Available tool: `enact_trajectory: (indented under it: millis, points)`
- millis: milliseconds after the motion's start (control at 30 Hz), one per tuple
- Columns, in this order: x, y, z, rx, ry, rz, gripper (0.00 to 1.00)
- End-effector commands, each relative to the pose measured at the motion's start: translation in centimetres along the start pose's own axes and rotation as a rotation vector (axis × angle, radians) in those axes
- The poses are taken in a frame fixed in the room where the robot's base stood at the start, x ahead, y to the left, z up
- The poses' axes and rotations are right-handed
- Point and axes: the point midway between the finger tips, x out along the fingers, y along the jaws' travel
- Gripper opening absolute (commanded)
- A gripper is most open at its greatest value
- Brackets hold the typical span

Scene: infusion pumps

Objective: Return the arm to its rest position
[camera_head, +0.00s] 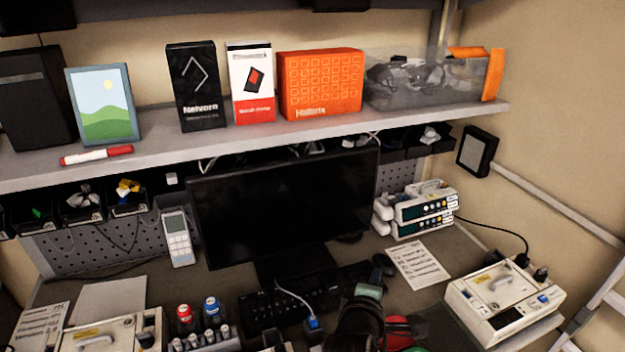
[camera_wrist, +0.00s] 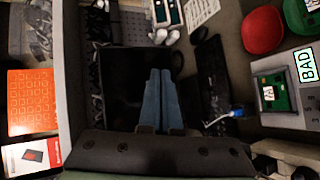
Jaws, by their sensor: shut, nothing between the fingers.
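My gripper (camera_wrist: 160,76) shows in the middle of the wrist view. Its two blue-grey fingers lie side by side, touching, with nothing between them. Behind the fingers in that view is the dark monitor (camera_wrist: 122,68), with the keyboard (camera_wrist: 211,85) to their right. In the head view, a dark part of my arm rises at the bottom centre, in front of the keyboard (camera_head: 262,310). The finger contact is not clear in that view.
A shelf (camera_head: 330,131) with boxes and a clear bin spans above the monitor (camera_head: 285,205). Infusion pumps (camera_head: 424,211) stand right of it. A white device (camera_head: 505,300) sits at the right edge. Red and blue-capped bottles (camera_head: 185,313) stand front left. A red bowl (camera_wrist: 263,30) lies right.

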Motion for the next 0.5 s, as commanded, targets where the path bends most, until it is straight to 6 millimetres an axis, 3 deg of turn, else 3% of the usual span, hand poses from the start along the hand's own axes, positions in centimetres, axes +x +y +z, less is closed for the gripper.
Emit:
enact_trajectory:
  millis: [33,200,267,400,500]
  points:
    - [-1.0,3.6,-0.9,0.116,0.034,0.089,0.0]
    - [-7.0,15.0,-3.2,0.516,0.211,0.334,0.0]
    - [-9.9,18.5,-3.8,0.653,0.297,0.409,0.0]
    - [-18.3,25.3,-4.4,0.956,0.544,0.557,0.0]
    - [-24.8,28.7,-4.2,1.144,0.747,0.628,0.0]
